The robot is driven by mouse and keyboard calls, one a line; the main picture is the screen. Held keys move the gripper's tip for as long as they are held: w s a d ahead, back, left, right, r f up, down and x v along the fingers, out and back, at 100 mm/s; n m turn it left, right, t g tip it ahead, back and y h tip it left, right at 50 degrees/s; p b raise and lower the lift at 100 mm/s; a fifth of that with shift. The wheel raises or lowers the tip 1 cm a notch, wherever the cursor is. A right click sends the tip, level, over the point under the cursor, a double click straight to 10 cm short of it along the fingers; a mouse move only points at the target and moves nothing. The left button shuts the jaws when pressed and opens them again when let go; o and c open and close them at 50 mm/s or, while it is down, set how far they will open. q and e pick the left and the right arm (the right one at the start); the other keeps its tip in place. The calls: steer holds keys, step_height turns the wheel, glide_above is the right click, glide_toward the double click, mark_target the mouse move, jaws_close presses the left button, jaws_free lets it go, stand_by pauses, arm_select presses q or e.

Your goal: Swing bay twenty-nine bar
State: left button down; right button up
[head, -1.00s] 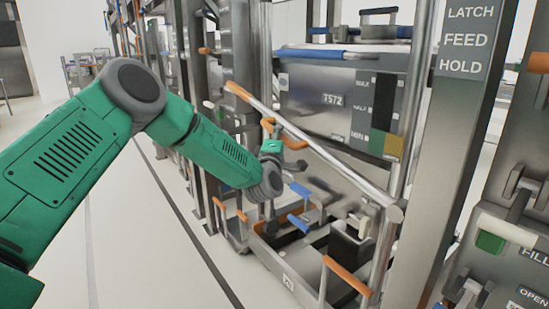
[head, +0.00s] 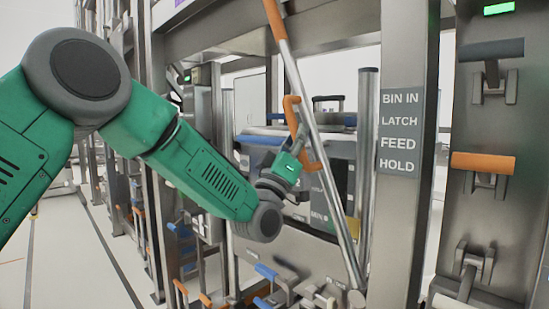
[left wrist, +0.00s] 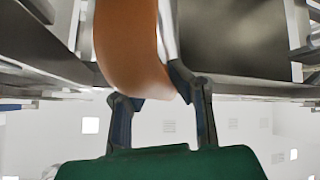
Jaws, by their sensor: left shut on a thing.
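The swing bar (head: 318,150) is a long silver bar with an orange end at its top. It stands steeply tilted, its lower end near a round pivot, in front of a grey bin (head: 345,195). A curved orange handle (head: 292,112) is on the bar's left side. My left gripper (head: 303,150) is shut at this handle. In the left wrist view the orange handle (left wrist: 128,45) comes down between the gripper's dark fingers (left wrist: 155,90), with the silver bar just to its right. The exact contact is partly hidden. My right gripper is in neither view.
A post with a sign reading BIN IN, LATCH, FEED, HOLD (head: 400,132) stands right of the bar. Further right is a panel with an orange lever (head: 483,162). Blue and orange handles crowd the lower front. Clear floor (head: 75,260) lies at left.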

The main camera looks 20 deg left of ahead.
arm_select(q)
steer(key=s+d+r+m+g+h, duration=0.1)
steer(key=s+d+m+g+h, duration=0.1)
steer(key=d+m+h, duration=0.3)
steer(key=s+d+r+m+g+h, duration=0.2)
steer(key=s+d+m+h, duration=0.2)
steer(key=d, duration=0.4)
steer(key=shift+d+r+m+h+b, duration=0.2)
steer(key=shift+d+m+h+b, duration=0.3)
steer(key=shift+m, duration=0.6)
steer(key=c, duration=1.6)
jaws_free()
steer(key=shift+o, duration=0.9)
steer(key=shift+s+r, duration=0.15)
steer(key=shift+s, duration=0.3)
steer(key=v, duration=1.2)
steer(key=shift+w, duration=0.2)
